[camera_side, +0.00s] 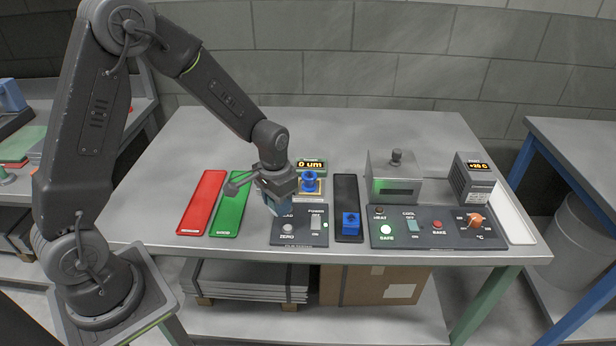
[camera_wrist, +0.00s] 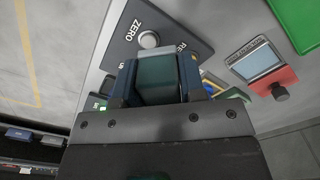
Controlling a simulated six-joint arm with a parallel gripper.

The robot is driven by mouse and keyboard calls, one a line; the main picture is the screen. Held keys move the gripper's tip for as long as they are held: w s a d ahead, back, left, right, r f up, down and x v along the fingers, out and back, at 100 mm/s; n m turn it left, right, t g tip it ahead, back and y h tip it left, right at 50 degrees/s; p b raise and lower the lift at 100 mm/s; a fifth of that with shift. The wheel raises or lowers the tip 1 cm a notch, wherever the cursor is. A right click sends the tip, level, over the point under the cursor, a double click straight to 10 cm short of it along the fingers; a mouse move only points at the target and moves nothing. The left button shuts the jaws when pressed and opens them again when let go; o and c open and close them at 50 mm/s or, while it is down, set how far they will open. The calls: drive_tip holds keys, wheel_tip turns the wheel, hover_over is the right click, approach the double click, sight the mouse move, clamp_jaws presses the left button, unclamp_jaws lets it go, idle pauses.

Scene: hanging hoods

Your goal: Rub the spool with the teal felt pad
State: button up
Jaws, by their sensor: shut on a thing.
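My gripper (camera_side: 275,200) is shut on the teal felt pad (camera_wrist: 158,78), which sits between the two fingers in the wrist view. In the side view the gripper points down over the left part of the ZERO/POWER panel (camera_side: 288,240), left of the spool. The blue spool (camera_side: 310,181) stands upright on the small gauge stand below the "0 um" display (camera_side: 311,164). The pad and spool look apart. In the wrist view, a bit of blue shows behind the right finger, mostly hidden.
A red tray (camera_side: 203,202) and a green tray (camera_side: 230,204) lie left. A black tray (camera_side: 346,190) right of the spool holds a blue block (camera_side: 351,225). Farther right are a metal hood box (camera_side: 394,180), a control panel (camera_side: 437,230) and a "+20 C" display unit (camera_side: 473,182).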

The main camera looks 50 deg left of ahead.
sight(311, 175)
drive_tip(key=w+a+r+m, duration=0.3)
drive_tip(key=w+m, duration=0.2)
drive_tip(key=w, duration=0.4)
drive_tip(key=w+a+r+m, duration=0.2)
drive_tip(key=w+r+m, duration=0.15)
drive_tip(key=w, duration=0.55)
drive_tip(key=shift+m, duration=0.25)
drive_tip(key=shift+w+f, duration=0.1)
drive_tip(key=shift+f, duration=4.2)
drive_tip(key=shift+s+a+f, duration=0.2)
drive_tip(key=shift+s+a, duration=0.5)
drive_tip(key=shift+s, duration=0.1)
drive_tip(key=shift+c, duration=0.3)
drive_tip(key=shift+s+a, duration=0.5)
drive_tip(key=shift+s, duration=0.2)
drive_tip(key=shift+s+a, duration=0.45)
drive_tip(key=shift+s, duration=0.25)
drive_tip(key=shift+w+d, duration=0.7)
drive_tip(key=shift+w, duration=0.3)
drive_tip(key=shift+w+d, duration=0.7)
drive_tip(key=shift+w, duration=0.25)
drive_tip(key=shift+w+d+r, duration=0.1)
drive_tip(key=shift+w+r, duration=0.05)
drive_tip(key=shift+r, duration=0.5)
drive_tip(key=shift+w+d+r, duration=0.1)
drive_tip(key=shift+w+r, duration=0.05)
drive_tip(key=shift+r, duration=3.35)
